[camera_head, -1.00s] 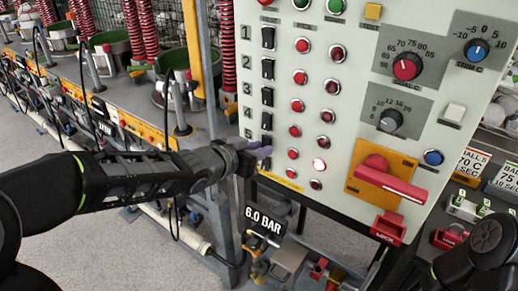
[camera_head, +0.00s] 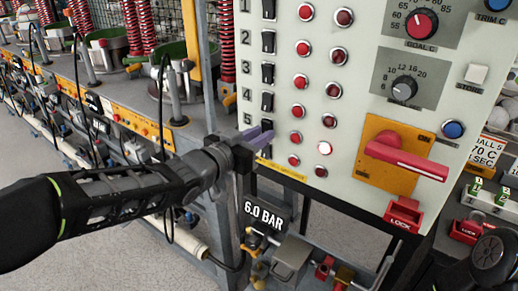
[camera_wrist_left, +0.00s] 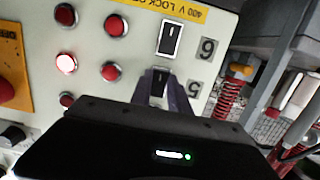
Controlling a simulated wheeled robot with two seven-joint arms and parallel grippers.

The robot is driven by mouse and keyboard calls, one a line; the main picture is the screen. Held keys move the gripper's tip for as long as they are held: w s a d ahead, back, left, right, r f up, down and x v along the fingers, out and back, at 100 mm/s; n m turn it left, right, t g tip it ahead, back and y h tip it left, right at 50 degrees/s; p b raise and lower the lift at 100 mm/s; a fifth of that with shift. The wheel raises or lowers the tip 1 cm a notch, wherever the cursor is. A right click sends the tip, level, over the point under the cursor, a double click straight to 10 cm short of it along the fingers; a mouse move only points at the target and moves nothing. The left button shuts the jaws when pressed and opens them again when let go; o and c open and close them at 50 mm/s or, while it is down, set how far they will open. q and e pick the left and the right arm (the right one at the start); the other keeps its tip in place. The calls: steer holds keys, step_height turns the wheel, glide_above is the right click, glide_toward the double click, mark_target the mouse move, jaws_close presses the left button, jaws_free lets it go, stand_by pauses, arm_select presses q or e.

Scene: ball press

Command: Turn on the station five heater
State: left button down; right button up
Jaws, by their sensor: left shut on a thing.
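The pale control panel (camera_head: 385,60) has a numbered column of black rocker switches. My left gripper (camera_head: 265,138) is at the station five switch (camera_head: 266,125), low in that column. In the left wrist view, its purple-grey fingers (camera_wrist_left: 163,88) sit on both sides of the switch (camera_wrist_left: 159,84) beside the label 5 (camera_wrist_left: 194,88) and are shut on it. The fingers hide part of the switch, so I cannot tell its position. In the row of station five, the right-hand red lamp (camera_head: 324,148) glows bright; it also shows lit in the left wrist view (camera_wrist_left: 66,63). My right gripper is out of view.
The switch beside the label 6 (camera_wrist_left: 171,38) is close to my left fingers. A large red handle (camera_head: 408,160) on an orange plate and a red lock block (camera_head: 404,212) stick out to the right. A 6.0 BAR gauge sign (camera_head: 263,214) hangs below my gripper.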

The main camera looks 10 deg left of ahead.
arm_select(q)
steer(key=c, duration=1.2)
jaws_free()
steer(key=shift+c, duration=0.2)
steer(key=p+v, duration=0.1)
steer(key=v, duration=0.6)
steer(key=shift+s+p, duration=0.35)
steer(key=shift+s, duration=0.05)
steer(key=shift+a, duration=0.15)
